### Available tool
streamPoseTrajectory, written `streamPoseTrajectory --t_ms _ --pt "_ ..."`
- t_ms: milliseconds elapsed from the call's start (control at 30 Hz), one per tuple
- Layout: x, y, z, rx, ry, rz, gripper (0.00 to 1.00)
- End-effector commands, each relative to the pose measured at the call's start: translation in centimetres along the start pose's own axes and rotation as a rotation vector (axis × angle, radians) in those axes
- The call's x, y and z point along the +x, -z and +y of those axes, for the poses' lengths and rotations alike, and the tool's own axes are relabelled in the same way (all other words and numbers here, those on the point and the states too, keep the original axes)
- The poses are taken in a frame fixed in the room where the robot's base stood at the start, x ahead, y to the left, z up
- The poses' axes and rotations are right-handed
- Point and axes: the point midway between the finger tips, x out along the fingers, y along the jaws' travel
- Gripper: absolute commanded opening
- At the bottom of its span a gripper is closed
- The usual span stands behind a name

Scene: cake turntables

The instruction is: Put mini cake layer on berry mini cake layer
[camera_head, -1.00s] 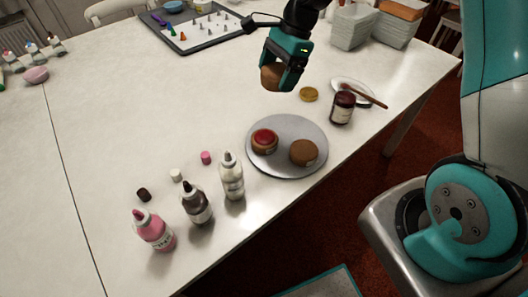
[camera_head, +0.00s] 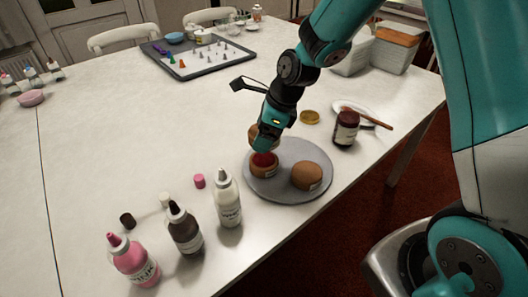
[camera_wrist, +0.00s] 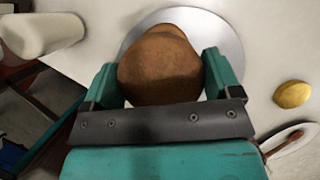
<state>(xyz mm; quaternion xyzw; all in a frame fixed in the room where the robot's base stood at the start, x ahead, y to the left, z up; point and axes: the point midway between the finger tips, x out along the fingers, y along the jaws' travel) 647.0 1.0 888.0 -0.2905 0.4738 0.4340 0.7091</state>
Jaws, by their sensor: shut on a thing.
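My gripper (camera_head: 264,142) is shut on a brown mini cake layer (camera_head: 254,133), which also shows between the two teal fingers in the wrist view (camera_wrist: 160,68). The berry mini cake layer (camera_head: 264,167), brown with a red top, sits on the left part of the grey turntable (camera_head: 288,192). The held layer is just above the berry layer and slightly toward its back left; I cannot tell whether they touch. In the wrist view the held layer hides the berry layer. Another plain brown cake layer (camera_head: 306,176) sits on the turntable's right part.
A dark red jar (camera_head: 346,129) and a gold lid (camera_head: 310,117) stand behind the turntable at right. A white bottle (camera_head: 228,200), a brown bottle (camera_head: 185,230) and a pink bottle (camera_head: 133,260) stand at front left. The table's left middle is clear.

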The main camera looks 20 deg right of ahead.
Motion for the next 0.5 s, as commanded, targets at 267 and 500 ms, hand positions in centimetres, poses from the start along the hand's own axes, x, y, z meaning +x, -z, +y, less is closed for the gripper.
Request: streamPoseTrajectory --t_ms 267,500 --pt "2.9 1.2 0.1 0.000 -0.003 0.002 0.60" --pt "5.6 2.3 0.0 -0.001 -0.001 0.001 0.60"
